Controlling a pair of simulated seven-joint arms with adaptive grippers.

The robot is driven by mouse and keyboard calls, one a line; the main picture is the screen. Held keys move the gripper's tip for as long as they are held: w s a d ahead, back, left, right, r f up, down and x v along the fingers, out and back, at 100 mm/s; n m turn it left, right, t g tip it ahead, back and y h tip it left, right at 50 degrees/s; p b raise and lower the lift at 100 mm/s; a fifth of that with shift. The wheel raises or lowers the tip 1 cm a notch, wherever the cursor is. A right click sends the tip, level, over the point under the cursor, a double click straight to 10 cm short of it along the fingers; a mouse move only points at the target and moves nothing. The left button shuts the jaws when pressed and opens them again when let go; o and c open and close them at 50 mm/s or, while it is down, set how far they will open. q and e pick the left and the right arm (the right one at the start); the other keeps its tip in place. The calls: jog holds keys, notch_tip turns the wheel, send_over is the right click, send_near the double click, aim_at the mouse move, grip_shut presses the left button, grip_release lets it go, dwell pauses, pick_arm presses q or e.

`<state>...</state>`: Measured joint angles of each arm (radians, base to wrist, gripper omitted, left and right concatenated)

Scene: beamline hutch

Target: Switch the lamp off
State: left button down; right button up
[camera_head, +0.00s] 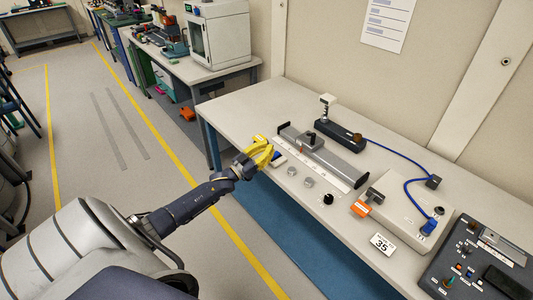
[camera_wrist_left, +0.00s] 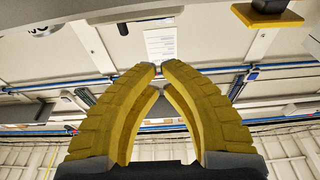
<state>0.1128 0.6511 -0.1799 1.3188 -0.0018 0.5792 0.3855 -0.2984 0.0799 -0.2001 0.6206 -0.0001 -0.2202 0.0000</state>
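No thing in view is plainly marked as the lamp. A black elongated unit (camera_head: 338,134) with a small white-topped post (camera_head: 327,101) stands at the back of the bench, and a blue cable runs from it. A pale box (camera_head: 404,208) on the right joins that cable at a blue plug (camera_head: 429,227). My left gripper (camera_head: 268,149) has yellow fingers and hangs at the bench's front left edge, apart from these units. In the left wrist view its fingertips (camera_wrist_left: 160,68) nearly meet, with nothing between them. My right gripper is out of view.
A grey rail unit (camera_head: 341,163) lies mid-bench, with small knobs and a black knob (camera_head: 328,199) before it. A dark control panel (camera_head: 465,268) is at the right. The bench's back left (camera_head: 262,106) is clear.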

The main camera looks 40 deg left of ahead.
pick_arm(q)
jog(key=s+a+f, duration=0.2)
jog(key=s+f, duration=0.3)
jog(key=s, duration=0.3)
jog(key=shift+s, duration=0.15)
jog(key=s+a+f+g+y, duration=0.2)
jog(key=f+g+y, duration=0.1)
jog(key=f, duration=0.7)
jog(key=s+a+f+g+y, duration=0.2)
jog(key=f, duration=0.7)
jog(key=s+d+f+g+y, duration=0.1)
jog(key=s+f+g, duration=0.2)
jog(key=s+f, duration=0.45)
jog(key=s+d+f+g+y, duration=0.15)
jog(key=s+f, duration=0.35)
jog(key=f, duration=0.5)
jog(key=s+d+f+m+g, duration=0.1)
jog(key=s+d+f+g, duration=0.35)
jog(key=s+f, duration=0.6)
jog(key=s+d+f+g+h, duration=0.1)
jog(key=s+d+f, duration=0.3)
jog(key=s+d, duration=0.6)
jog(key=s+d+f+g+h, duration=0.1)
jog(key=s+d+f+g, duration=0.2)
jog(key=s+d, duration=0.8)
jog(key=s+f, duration=0.1)
jog(key=s, duration=0.4)
jog(key=shift+s+f+g, duration=0.25)
jog(key=shift+f+g, duration=0.1)
jog(key=shift+g, duration=0.05)
